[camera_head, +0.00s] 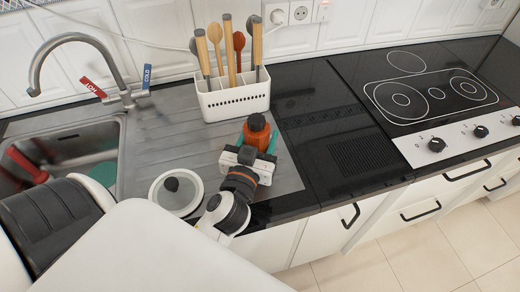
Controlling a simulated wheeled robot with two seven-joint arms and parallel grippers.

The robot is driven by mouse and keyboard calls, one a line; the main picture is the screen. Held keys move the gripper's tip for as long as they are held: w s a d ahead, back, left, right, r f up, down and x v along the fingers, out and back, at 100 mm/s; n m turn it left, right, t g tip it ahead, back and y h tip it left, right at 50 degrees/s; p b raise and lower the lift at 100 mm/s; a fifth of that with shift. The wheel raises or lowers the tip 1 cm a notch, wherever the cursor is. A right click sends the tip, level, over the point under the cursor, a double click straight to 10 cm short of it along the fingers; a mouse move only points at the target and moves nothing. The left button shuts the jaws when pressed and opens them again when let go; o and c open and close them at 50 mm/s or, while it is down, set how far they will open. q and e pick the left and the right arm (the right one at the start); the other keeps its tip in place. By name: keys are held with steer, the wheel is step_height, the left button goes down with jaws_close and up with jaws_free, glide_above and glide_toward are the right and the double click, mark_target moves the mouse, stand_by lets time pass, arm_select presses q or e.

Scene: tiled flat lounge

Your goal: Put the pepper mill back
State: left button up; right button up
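My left gripper (256,143) reaches in from the lower left. Its body hides the lower front of the mill. Teal parts show close against both sides of the mill, probably the fingers. I cannot tell whether they press on it or whether the mill's base rests on the surface. My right gripper is not in view.
A white utensil holder (236,98) with several wooden-handled tools stands just behind the mill. A round white lid (176,190) with a dark knob lies left of my wrist. The sink (65,155) and tap (100,70) are left. Black counter (325,125) is clear toward the hob (430,92).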

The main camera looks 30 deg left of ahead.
arm_select(q)
steer(key=shift+s+f, duration=0.1)
steer(key=shift+f, duration=0.8)
steer(key=shift+f+b, duration=0.3)
steer(key=shift+f, duration=0.05)
step_height(320, 180, down, 3)
steer(key=shift+f+b, duration=0.2)
steer(key=shift+b, duration=0.5)
steer(key=shift+f, duration=0.3)
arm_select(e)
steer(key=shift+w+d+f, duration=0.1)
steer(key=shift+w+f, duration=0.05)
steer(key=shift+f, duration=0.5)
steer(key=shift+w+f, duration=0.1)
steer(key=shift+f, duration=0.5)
arm_select(q)
steer(key=shift+f+b, duration=0.2)
steer(key=shift+b, duration=0.15)
steer(key=o, duration=1)
steer(key=shift+r, duration=0.1)
steer(key=shift+o, duration=0.2)
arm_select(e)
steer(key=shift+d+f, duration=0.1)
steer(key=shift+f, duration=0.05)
